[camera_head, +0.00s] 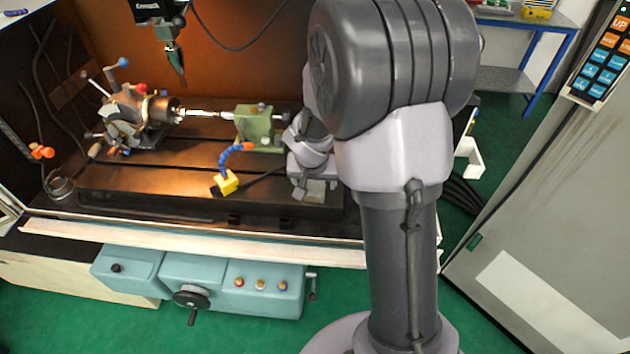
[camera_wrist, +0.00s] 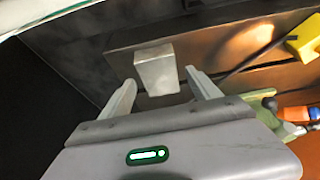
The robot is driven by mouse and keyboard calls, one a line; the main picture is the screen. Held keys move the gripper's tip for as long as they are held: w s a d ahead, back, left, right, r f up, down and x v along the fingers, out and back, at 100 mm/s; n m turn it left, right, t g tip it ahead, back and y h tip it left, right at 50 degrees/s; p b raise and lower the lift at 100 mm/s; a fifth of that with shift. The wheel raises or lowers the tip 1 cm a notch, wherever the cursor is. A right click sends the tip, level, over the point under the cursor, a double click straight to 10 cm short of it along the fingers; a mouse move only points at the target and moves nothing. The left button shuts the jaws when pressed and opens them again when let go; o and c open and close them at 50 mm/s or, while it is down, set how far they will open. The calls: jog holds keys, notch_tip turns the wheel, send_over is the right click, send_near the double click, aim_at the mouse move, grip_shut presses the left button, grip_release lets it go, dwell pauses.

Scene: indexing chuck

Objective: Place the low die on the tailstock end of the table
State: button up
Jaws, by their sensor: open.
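The low die (camera_wrist: 156,68) is a plain pale grey block in the wrist view. It stands on the brown table (camera_wrist: 120,50) near its end and close to the edge. In the head view the die (camera_head: 316,191) shows small at the table's right end, to the right of the green tailstock (camera_head: 262,130). My gripper (camera_wrist: 161,80) is open, with one finger on each side of the die's near part. I see a gap at the fingers, but cannot tell if either touches. In the head view my arm hides part of this area.
A yellow block (camera_head: 226,183) on a blue hose stands on the table left of my gripper. The chuck (camera_head: 140,112) with a long workpiece is farther left. A teal front panel (camera_head: 205,280) with a handwheel runs below the table. Dark space lies beyond the table's end.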

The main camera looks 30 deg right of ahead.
jog(key=s+a+r+p, duration=0.1)
jog(key=s+a+r, duration=0.2)
jog(key=r, duration=0.3)
jog(key=s+a+r+t+p, duration=0.1)
jog(key=s+a+r, duration=0.15)
jog(key=r, duration=0.35)
jog(key=s+a+r+p, duration=0.1)
jog(key=s+a+r, duration=0.1)
jog(key=s+r, duration=0.3)
jog(key=s+a+r+n+y, duration=0.1)
jog(key=s+a+r+y, duration=0.1)
jog(key=s+a, duration=0.3)
jog(key=s+a+r+n+t+y, duration=0.1)
jog(key=s+a+r+y, duration=0.1)
jog(key=s+a+r, duration=0.3)
jog(key=shift+s, duration=1.05)
jog(key=shift+f+b, duration=0.35)
jog(key=shift+f, duration=0.25)
